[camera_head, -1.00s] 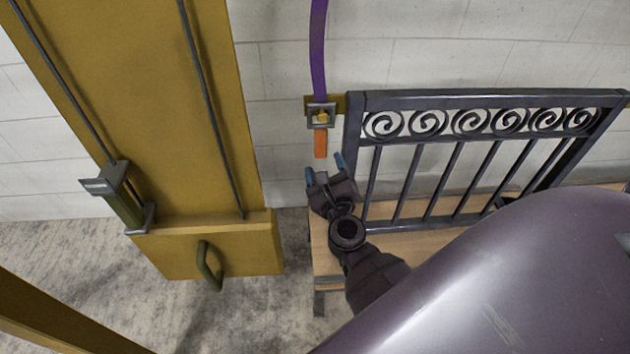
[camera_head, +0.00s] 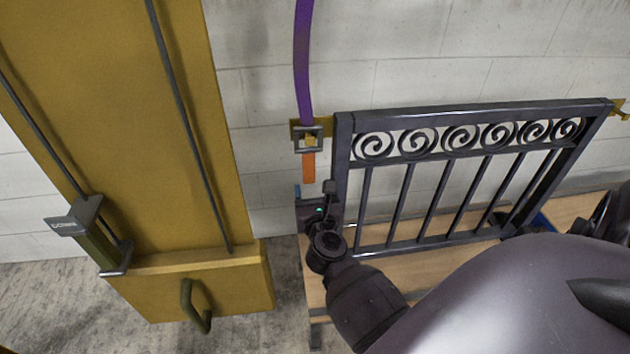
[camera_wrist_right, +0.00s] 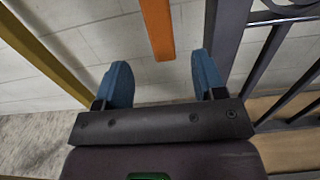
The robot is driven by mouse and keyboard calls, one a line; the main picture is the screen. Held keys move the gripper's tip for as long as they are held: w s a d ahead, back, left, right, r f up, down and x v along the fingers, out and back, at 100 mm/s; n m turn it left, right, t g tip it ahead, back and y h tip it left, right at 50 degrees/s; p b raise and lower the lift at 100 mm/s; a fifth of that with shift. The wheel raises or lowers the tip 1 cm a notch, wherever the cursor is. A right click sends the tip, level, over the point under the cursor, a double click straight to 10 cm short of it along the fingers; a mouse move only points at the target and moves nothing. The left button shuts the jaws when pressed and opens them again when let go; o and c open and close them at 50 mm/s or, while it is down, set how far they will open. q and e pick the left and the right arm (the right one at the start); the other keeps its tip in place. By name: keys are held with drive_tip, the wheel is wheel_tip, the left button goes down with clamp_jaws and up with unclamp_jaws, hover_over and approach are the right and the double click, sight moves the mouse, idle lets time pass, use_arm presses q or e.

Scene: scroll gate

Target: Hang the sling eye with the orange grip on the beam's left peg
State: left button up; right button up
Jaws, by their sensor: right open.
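The sling is a purple strap (camera_head: 302,60) hanging down to a square grey metal eye (camera_head: 308,150), with an orange grip (camera_head: 308,168) below it. The eye sits at the yellow left end of the beam (camera_head: 296,128), and yellow shows inside its opening. It looks to be around the left peg, but the depth is hard to tell. My right gripper (camera_head: 316,192) is just below the orange grip. In the right wrist view its blue fingers (camera_wrist_right: 162,78) are apart and empty, with the orange grip (camera_wrist_right: 158,30) ahead between them, not touching. My left gripper is out of view.
A dark scrollwork gate (camera_head: 455,185) stands close right of my right gripper, on a wooden bench (camera_head: 312,285). A yellow column (camera_head: 130,110) with dark rods and a green handle (camera_head: 192,305) stands left. The beam's right end (camera_head: 612,110) shows beyond the gate.

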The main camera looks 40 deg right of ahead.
sight(309, 166)
drive_tip(key=shift+x, duration=2.8)
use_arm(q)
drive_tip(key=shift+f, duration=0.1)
use_arm(e)
drive_tip(key=shift+x, duration=1.2)
drive_tip(key=shift+s+d, duration=0.1)
drive_tip(key=c, duration=1.1)
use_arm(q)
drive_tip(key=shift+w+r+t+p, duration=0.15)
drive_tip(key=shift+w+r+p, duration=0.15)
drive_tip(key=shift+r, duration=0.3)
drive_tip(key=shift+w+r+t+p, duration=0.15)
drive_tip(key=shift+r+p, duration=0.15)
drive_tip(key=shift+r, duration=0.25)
use_arm(e)
drive_tip(key=shift+r, duration=0.9)
